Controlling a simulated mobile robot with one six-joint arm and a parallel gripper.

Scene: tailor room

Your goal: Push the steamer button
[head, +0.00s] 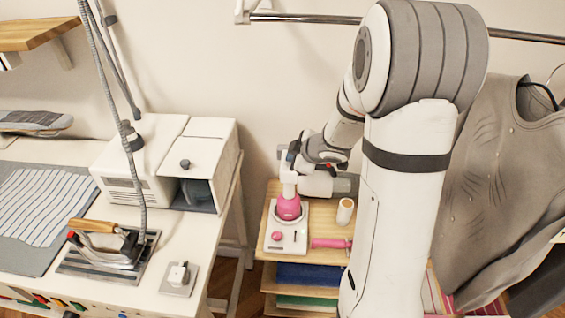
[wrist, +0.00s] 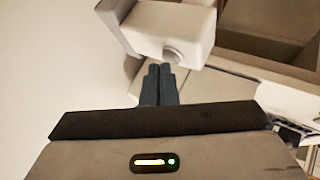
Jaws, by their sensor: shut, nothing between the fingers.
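What looks like the steamer (head: 289,208) stands upright on the small wooden shelf in the head view, with a pink lower part and a white neck. Its white base has a round pink button (head: 276,236) on top. My arm reaches down beside and behind it, and my gripper is hard to make out there. In the wrist view my gripper (wrist: 158,70) is shut and empty, its two dark fingers side by side. Just beyond the fingertips is a white block (wrist: 165,25) with a round knob (wrist: 173,54); I cannot tell whether they touch or whether it is the steamer.
A white spool (head: 345,211) and a pink-handled tool (head: 330,243) lie beside the steamer. To the left, a white table (head: 215,225) bears a white machine (head: 145,150), an iron (head: 112,243) and striped cloth (head: 45,200). A grey garment (head: 500,180) hangs at right.

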